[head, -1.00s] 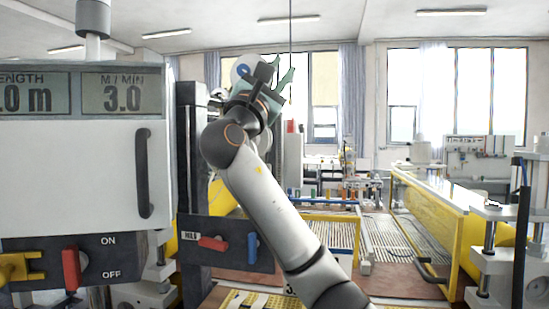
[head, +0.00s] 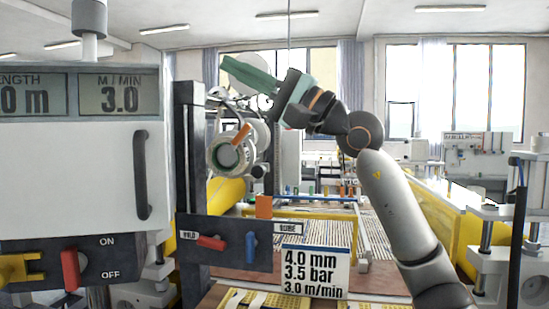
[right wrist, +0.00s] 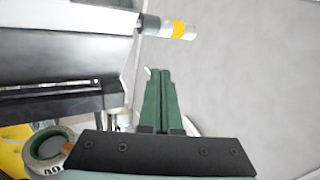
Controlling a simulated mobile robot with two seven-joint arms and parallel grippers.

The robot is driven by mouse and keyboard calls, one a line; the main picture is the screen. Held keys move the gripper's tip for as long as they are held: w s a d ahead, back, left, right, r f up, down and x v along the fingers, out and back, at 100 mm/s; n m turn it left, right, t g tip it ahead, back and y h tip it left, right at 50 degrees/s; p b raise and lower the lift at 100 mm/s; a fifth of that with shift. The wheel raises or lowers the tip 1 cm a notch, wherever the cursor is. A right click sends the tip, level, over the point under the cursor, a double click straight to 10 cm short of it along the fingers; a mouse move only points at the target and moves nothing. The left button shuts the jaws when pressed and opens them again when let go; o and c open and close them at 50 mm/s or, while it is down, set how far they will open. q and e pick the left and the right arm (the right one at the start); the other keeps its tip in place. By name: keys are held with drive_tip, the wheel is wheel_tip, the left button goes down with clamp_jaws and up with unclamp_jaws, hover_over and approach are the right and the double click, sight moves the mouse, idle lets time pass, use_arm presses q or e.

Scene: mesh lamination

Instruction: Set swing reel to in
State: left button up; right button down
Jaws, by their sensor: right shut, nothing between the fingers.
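The reel, a white roll with a green core (head: 226,156) and an orange handle (head: 236,137), hangs beside the dark upright post in the head view. A similar roll with a green core shows in the right wrist view (right wrist: 47,148) at lower left. My right gripper (head: 228,70) has green fingers, shut and empty, pointing left above the reel; it looks apart from it, though depth is hard to judge. The shut fingers also show in the right wrist view (right wrist: 160,75). My left gripper is not in view.
A dark panel (head: 228,262) with a red lever (head: 211,242) and a blue lever (head: 251,247) sits below the reel. A sign (head: 314,272) reads 4.0 mm, 3.5 bar, 3.0 m/min. The dark post (head: 190,150) and a display cabinet (head: 75,165) stand at left.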

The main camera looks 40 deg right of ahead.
drive_tip(key=s+d+f+m+g+h, duration=0.2)
drive_tip(key=d+f+m+g+h, duration=0.35)
drive_tip(key=d+f+h, duration=1.05)
drive_tip(key=m+t+p, duration=0.1)
drive_tip(key=m+p, duration=0.1)
approach(265, 171)
drive_tip(key=w+d, duration=0.3)
drive_tip(key=d, duration=0.1)
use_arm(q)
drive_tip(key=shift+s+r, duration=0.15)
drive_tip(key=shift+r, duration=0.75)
use_arm(e)
drive_tip(key=w+a, duration=0.1)
drive_tip(key=w+a+f, duration=0.1)
drive_tip(key=w, duration=0.1)
drive_tip(key=shift+a+f, duration=0.2)
drive_tip(key=shift+a, duration=0.15)
